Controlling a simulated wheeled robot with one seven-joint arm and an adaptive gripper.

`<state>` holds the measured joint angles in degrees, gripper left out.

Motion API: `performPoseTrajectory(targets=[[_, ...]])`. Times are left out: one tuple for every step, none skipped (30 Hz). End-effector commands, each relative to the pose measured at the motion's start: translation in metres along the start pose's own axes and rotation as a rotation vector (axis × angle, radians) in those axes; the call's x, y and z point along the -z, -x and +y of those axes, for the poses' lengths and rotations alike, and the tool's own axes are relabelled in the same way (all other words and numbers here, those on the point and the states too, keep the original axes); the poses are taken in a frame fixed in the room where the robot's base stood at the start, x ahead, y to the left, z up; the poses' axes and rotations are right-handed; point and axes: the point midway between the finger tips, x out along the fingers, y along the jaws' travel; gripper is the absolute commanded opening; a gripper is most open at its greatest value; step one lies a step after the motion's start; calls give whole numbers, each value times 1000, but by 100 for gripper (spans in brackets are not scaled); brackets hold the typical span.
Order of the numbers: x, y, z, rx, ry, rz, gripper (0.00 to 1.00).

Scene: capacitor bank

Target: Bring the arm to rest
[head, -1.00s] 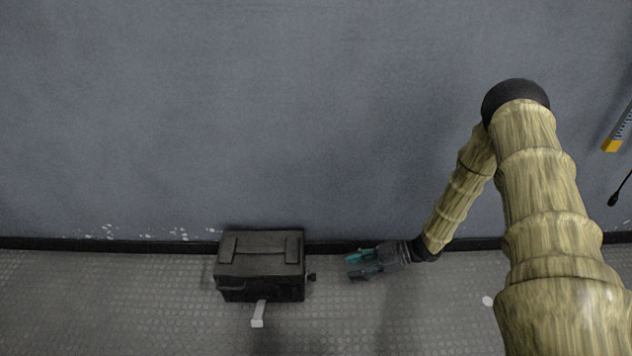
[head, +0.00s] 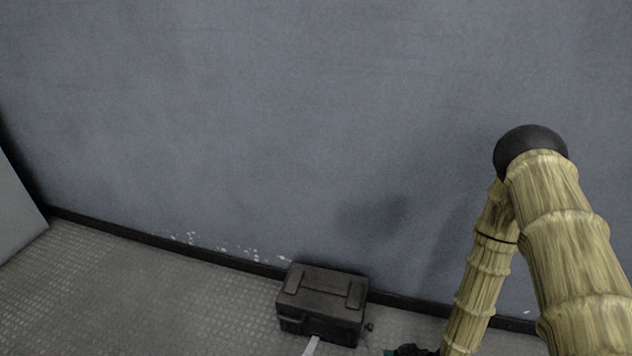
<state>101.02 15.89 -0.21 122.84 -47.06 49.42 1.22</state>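My arm (head: 570,225), in a ribbed straw-coloured cover with a black elbow, reaches in from the right of the head view and bends down toward the floor. My gripper (head: 398,352) shows only as a sliver at the bottom edge, dark with a bit of teal. Its fingertips are mostly cut off by the frame, so I cannot tell whether it is open or holds anything. It is to the right of the black case and below it in the picture.
A black lidded case (head: 322,304) stands on the textured floor near the wall (head: 300,120). A light strip (head: 311,346) projects at its front. A pale panel (head: 15,215) stands at the far left. The floor (head: 130,290) left of the case is clear.

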Motion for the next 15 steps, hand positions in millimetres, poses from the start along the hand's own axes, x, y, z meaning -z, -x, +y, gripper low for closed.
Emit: performPoseTrajectory(targets=[[-11, 8, -11, -27, -37, -43, 45], [-18, 12, -15, -50, -63, -68, 45], [-28, 18, -21, -78, -95, -103, 45], [-36, 22, -25, -100, -120, -129, 45], [-44, 28, -29, -122, -143, -156, 45], [-55, 36, -35, -153, -174, -192, 45], [-62, 42, -38, -176, -196, -217, 45], [-70, 48, -42, -198, -216, -242, 45], [-80, 56, -47, -226, -241, -273, 45], [-86, 61, -50, -245, -258, -293, 45], [-92, 66, -52, -263, -273, -312, 45], [-99, 74, -55, -286, -292, -336, 45], [-104, 79, -58, -302, -305, -353, 45], [-109, 84, -60, -317, -316, -368, 45], [-114, 90, -63, -336, -331, -388, 45]])
